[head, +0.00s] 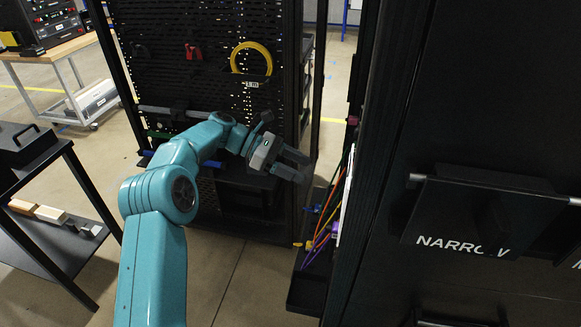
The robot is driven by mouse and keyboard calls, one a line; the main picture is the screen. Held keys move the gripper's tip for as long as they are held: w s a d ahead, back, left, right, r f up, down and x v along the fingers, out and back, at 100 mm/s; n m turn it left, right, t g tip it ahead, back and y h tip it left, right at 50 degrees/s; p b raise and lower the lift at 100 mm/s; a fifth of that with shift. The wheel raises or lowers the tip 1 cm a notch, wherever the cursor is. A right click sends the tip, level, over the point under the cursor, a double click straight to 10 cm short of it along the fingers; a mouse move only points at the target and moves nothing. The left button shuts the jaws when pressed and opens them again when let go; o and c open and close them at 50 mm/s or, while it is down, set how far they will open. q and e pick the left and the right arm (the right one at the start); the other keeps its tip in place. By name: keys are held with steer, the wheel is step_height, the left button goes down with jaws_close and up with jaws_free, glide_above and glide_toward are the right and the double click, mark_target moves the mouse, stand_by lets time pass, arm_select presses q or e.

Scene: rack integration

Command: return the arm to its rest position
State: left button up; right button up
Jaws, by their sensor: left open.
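My left arm (155,230), teal with dark joints, comes in from the bottom left and reaches up and to the right. Its left gripper (301,170) is in front of the black perforated rack, near the rack's right post. The gripper is open, with its dark fingers pointing right, and I see nothing between them. My right arm and gripper are not in view.
A black perforated rack (145,75) with a yellow cable coil (250,58) stands behind my gripper. A large black cabinet with a "NARROW" panel (480,215) fills the right. Coloured cables (322,222) hang between them. A dark shelf table (35,165) stands left; floor shows between.

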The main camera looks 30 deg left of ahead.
arm_select(q)
steer(key=shift+v, duration=1)
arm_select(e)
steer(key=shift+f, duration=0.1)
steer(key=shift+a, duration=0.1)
